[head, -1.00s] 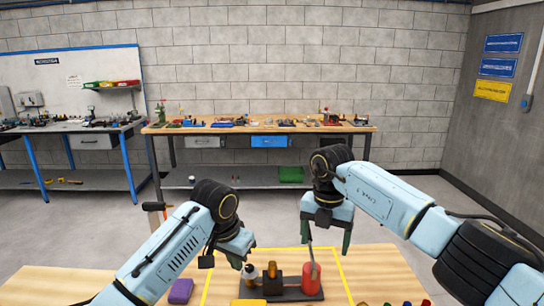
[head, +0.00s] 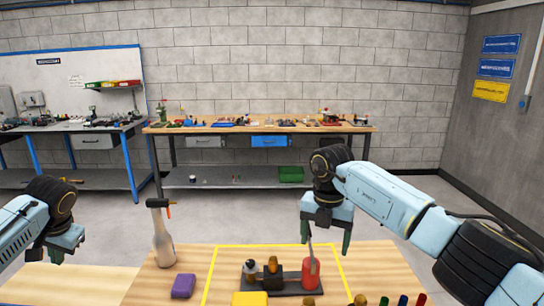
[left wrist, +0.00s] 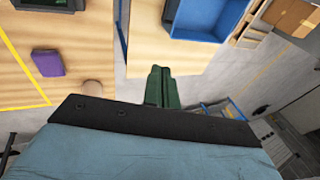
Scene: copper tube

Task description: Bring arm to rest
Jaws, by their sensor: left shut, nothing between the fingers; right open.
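My right gripper (head: 326,243) is open, pointing down above the right end of a black fixture (head: 285,290). A thin brownish-grey rod (head: 311,252), perhaps the copper tube, stands slightly tilted at a red cylinder (head: 309,274), near the right gripper's left finger. Whether they touch is unclear.
A yellow outline (head: 215,270) surrounds the fixture. A purple block (head: 183,286) and a bottle-like holder with a hammer (head: 163,245) stand left of it. A yellow block (head: 250,299) and several coloured pegs are at the front edge.

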